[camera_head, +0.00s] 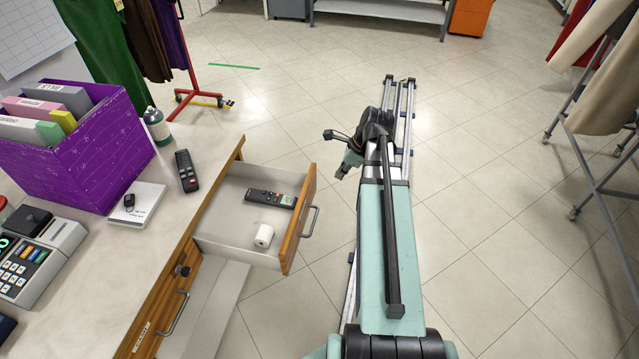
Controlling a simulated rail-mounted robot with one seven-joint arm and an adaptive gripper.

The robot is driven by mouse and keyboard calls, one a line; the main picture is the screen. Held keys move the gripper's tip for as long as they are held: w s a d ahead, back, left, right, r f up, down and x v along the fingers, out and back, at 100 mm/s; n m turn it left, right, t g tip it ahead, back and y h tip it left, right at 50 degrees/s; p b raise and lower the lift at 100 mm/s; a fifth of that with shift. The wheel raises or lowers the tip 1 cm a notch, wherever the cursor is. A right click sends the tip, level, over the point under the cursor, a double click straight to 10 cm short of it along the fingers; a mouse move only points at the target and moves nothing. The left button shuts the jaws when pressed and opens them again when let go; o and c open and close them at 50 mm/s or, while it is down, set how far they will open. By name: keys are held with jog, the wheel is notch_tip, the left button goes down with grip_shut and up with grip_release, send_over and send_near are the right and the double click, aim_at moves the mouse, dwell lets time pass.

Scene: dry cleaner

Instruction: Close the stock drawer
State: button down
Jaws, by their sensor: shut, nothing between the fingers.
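The stock drawer (289,223) is pulled out from the wooden counter toward the right. Its wooden front carries a metal handle (311,222). Inside lie a dark remote (271,198) and a small white roll (264,235). My gripper (335,136) is at the far end of my arm, beyond and to the right of the drawer, apart from it. Its fingers are small and partly hidden in this view, and it appears shut and empty.
The counter (112,262) holds a purple box (80,150) of folders, a bottle (157,126), another remote (186,171) and a cash register (36,255). A second, closed drawer (165,300) is nearer. Clothes racks stand at far left and right (605,175).

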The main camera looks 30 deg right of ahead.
jog(key=p, duration=0.1)
send_near(311, 195)
notch_tip(311, 195, down, 4)
jog(key=s+d, duration=0.1)
jog(key=s, duration=0.1)
jog(key=shift+w+a+r+p, duration=0.1)
jog(key=shift+w+a+p, duration=0.45)
jog(key=shift+w+a, duration=0.75)
jog(key=shift+w, duration=0.1)
